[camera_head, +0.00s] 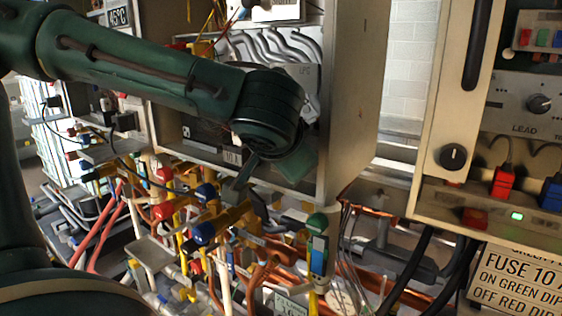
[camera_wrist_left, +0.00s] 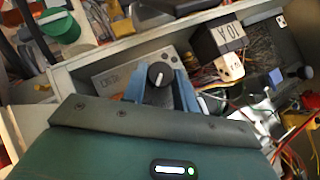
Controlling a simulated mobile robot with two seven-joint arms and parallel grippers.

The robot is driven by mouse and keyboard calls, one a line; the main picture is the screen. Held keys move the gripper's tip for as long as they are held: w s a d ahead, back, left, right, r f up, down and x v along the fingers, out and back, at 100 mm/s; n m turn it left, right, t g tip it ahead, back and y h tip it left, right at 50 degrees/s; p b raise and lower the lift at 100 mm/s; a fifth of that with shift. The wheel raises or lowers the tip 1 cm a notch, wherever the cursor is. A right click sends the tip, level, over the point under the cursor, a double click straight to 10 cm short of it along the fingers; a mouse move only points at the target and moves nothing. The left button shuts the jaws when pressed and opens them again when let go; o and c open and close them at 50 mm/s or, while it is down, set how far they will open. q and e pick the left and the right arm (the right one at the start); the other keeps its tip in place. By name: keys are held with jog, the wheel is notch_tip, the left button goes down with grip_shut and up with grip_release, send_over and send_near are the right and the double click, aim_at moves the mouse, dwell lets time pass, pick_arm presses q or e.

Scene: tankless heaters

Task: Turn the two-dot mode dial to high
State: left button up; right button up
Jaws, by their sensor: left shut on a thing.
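A round black dial (camera_wrist_left: 160,74) with a white pointer line sits on a grey panel (camera_wrist_left: 115,76) in the left wrist view. The pointer runs up and slightly right in that picture. Small marks on the panel beside the dial are too small to read, so I cannot tell its dots or setting. My left gripper (camera_wrist_left: 160,84) has its two blue fingers on either side of the dial, shut on it. In the head view my left gripper (camera_head: 245,172) is partly hidden by its wrist at the open heater cabinet, and the dial is hidden. My right gripper is not in view.
The heater cabinet's side wall (camera_head: 352,95) stands right of my wrist. Pipes with red and blue valve handles (camera_head: 203,232) crowd below. A second unit at right carries a black knob (camera_head: 453,157) and a LEAD dial (camera_head: 539,103). A 10 A block (camera_wrist_left: 222,38) is near the gripper.

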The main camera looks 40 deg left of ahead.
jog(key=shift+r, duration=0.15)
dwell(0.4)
pick_arm(q)
jog(key=o, duration=0.7)
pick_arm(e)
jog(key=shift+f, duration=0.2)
pick_arm(q)
jog(key=shift+s+d+r, duration=0.3)
jog(key=shift+r, duration=0.05)
jog(key=b+v, duration=0.1)
jog(key=v, duration=1.1)
jog(key=shift+d, duration=0.2)
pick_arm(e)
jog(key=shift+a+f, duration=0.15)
pick_arm(q)
jog(key=shift+s+f, duration=0.1)
jog(key=shift+f, duration=0.05)
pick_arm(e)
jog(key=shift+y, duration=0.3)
